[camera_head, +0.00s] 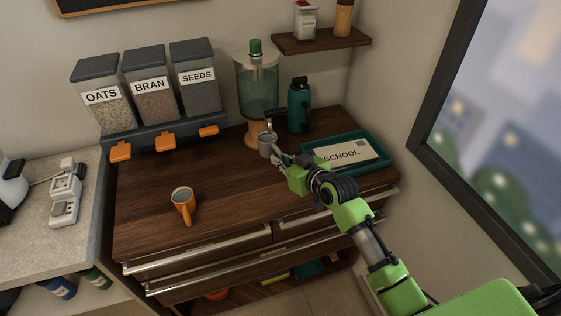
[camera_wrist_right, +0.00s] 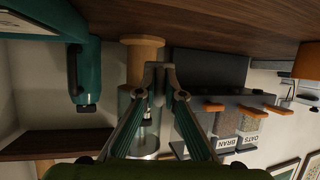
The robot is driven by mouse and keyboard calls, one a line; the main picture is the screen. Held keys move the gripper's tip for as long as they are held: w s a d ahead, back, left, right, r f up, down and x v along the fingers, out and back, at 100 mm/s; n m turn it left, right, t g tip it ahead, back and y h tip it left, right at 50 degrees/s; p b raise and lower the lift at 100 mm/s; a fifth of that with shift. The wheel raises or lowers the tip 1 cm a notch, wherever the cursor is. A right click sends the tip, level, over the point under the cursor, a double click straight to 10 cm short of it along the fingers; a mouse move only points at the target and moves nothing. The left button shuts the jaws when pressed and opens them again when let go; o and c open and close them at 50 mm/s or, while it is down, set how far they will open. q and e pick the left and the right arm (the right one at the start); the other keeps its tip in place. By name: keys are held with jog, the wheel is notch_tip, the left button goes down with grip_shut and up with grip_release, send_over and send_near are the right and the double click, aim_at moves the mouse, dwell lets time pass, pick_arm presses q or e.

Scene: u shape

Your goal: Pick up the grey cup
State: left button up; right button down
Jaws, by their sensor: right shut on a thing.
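The small grey cup (camera_head: 267,144) stands on the dark wooden counter, in front of the dispenser's wooden base and below its tap. My right gripper (camera_head: 279,153) is at the cup's right front side, its jaws shut on it. The fingers cover part of the cup, so its handle is hard to make out. In the right wrist view, which is upside down, the gripper's fingers (camera_wrist_right: 159,76) come close together before the dispenser. I cannot make out the cup clearly there. My left gripper is not in view.
The glass dispenser (camera_head: 257,88) stands right behind the cup. A teal bottle (camera_head: 299,106) and a teal tray (camera_head: 377,150) with a SCHOOL sign are to the right. Cereal bins (camera_head: 149,88) line the back left. The middle counter is clear.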

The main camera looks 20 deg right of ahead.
jog(key=s+a+r+b, duration=0.1)
jog(key=s+a+r, duration=0.2)
jog(key=s+r, duration=0.4)
jog(key=shift+s, duration=2)
jog(key=shift+s+a+r, duration=0.1)
jog(key=shift+s+r, duration=0.05)
